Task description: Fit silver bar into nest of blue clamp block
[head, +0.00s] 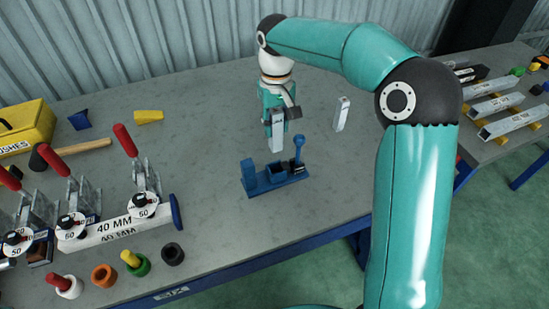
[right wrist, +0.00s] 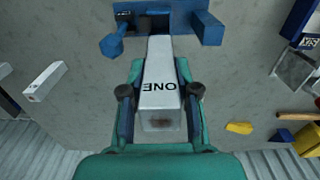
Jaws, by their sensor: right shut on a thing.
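The silver bar (head: 277,131) hangs upright in my right gripper (head: 277,112), whose fingers close on its sides. In the right wrist view the bar (right wrist: 160,68) shows the word "ONE", and my gripper (right wrist: 160,92) has a finger on each side. The blue clamp block (head: 258,188) lies on the table below, with a square open nest (head: 278,173) between an upright left end and a lever on the right. In the head view the bar's lower end is above the nest and looks apart from it. The block (right wrist: 210,28) also shows at the top of the right wrist view. My left gripper is not in view.
A second silver bar (head: 341,114) stands on the grey table (head: 225,225) to the right. Toggle clamps on a "40 MM" bar (head: 115,229), coloured rings and a yellow box (head: 25,125) are at left. Another table (head: 485,150) with several bars is at right.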

